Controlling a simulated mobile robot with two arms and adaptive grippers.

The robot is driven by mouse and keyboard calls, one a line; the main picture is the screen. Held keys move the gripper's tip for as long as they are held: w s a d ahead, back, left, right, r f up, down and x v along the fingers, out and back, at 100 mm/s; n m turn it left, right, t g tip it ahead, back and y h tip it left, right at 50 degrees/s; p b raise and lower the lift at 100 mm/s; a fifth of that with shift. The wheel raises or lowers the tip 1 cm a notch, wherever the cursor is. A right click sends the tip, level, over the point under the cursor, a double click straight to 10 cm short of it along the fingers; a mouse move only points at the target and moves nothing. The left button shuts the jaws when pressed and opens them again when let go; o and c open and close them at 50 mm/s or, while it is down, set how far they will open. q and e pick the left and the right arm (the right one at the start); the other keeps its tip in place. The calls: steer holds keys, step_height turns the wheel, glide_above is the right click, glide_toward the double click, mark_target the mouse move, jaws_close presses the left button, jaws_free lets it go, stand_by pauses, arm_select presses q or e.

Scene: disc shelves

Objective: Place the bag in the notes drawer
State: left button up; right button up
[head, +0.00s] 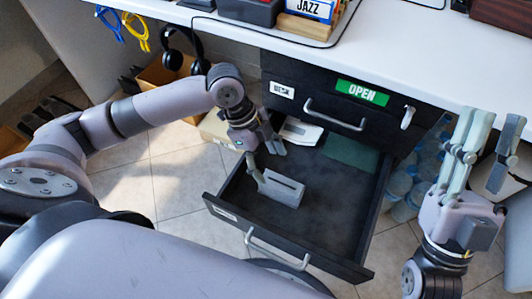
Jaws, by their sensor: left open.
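The lower drawer (325,218) of the dark cabinet is pulled out; the small label on its front is too small to read. A grey boxy item with a dark slot (283,190), perhaps the bag, sits inside it near the left side. My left gripper (268,168) is open above the drawer's left part, one finger close beside the grey item; I cannot tell whether they touch. My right gripper (481,155) is open and empty at the right, away from the drawer.
The upper drawer (320,95) is shut and carries a green OPEN sign (361,93). A white item (300,132) and a flat green item (350,151) lie at the drawer's back. Clear bottles (402,183) stand right of it. The white desktop (420,60) overhangs above.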

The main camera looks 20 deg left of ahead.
arm_select(q)
steer(key=shift+r, duration=0.4)
steer(key=w+d+r+n+t+h, duration=0.2)
steer(key=d+r+t+h, duration=0.1)
steer(key=d, duration=0.4)
steer(key=w+d+r+n+t+h, duration=0.1)
steer(key=w+d+r+t+h, duration=0.2)
steer(key=d, duration=0.4)
step_height(320, 180, up, 10)
steer(key=w+f+n+t+h, duration=0.1)
steer(key=n+t+h, duration=0.25)
steer(key=t, duration=0.35)
steer(key=s+a+r+n+t+y, duration=0.3)
steer(key=s+a+r+n+t, duration=0.1)
steer(key=a+r+t, duration=0.1)
steer(key=s+a+r+n+t+y, duration=0.3)
steer(key=s+a+r+n+t, duration=0.1)
steer(key=r+t, duration=0.4)
steer(key=shift+a+r+n+t, duration=0.3)
steer(key=shift+a+r+n, duration=0.15)
steer(key=shift+a+r, duration=0.6)
arm_select(e)
steer(key=shift+w+a+f+g, duration=0.1)
steer(key=shift+w+f+g, duration=0.35)
steer(key=shift+w, duration=0.2)
arm_select(q)
steer(key=shift+s+a+f, duration=0.1)
steer(key=shift+a+f, duration=0.05)
steer(key=shift+f, duration=0.1)
